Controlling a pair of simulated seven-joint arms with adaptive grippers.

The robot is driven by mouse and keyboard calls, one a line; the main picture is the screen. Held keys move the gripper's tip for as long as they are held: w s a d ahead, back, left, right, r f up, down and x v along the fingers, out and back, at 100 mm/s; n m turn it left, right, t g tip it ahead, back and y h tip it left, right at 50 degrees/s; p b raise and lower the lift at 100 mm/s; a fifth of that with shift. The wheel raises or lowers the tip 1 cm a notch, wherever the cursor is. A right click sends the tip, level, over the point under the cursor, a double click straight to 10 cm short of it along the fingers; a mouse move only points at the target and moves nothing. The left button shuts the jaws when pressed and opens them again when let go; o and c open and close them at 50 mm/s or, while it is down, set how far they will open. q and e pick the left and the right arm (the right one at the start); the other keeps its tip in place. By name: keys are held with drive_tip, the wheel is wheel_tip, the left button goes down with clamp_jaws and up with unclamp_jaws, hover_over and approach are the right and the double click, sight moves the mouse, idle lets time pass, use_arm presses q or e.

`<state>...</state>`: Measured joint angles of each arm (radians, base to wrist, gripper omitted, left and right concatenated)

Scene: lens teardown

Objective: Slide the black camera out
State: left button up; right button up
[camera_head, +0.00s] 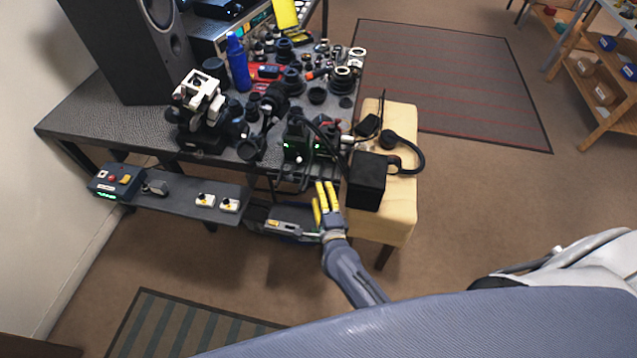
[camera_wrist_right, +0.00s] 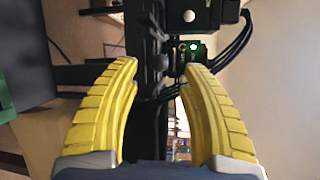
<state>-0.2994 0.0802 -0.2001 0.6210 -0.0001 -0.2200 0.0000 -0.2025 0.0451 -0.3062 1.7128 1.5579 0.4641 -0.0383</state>
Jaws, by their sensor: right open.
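A black device with green lights (camera_head: 297,150), which looks like the black camera in its mount, stands at the front edge of the bench. I cannot tell where camera and mount part. In the right wrist view a black body (camera_wrist_right: 213,14), a green lit board (camera_wrist_right: 194,47) and a dark upright rail (camera_wrist_right: 147,75) show ahead of the fingers. My right gripper (camera_head: 327,203) has yellow fingers and is just in front of and below this device. It is open and empty, its fingers (camera_wrist_right: 155,88) apart on either side of the rail in the picture. My left gripper is out of view.
A pale stool (camera_head: 402,190) with a black box (camera_head: 367,180) and cables stands right of the gripper. A low shelf (camera_head: 180,192) with switches runs to the left. Lens parts, a blue bottle (camera_head: 237,62) and a white-topped instrument (camera_head: 200,92) crowd the bench.

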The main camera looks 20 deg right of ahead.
sight(323, 165)
drive_tip(key=shift+w+d+f, duration=0.15)
drive_tip(key=shift+w, duration=1.1)
drive_tip(key=shift+w+d+f, duration=0.1)
drive_tip(key=shift+w+f, duration=0.05)
drive_tip(key=shift+w, duration=1.05)
drive_tip(key=shift+c, duration=0.5)
clamp_jaws()
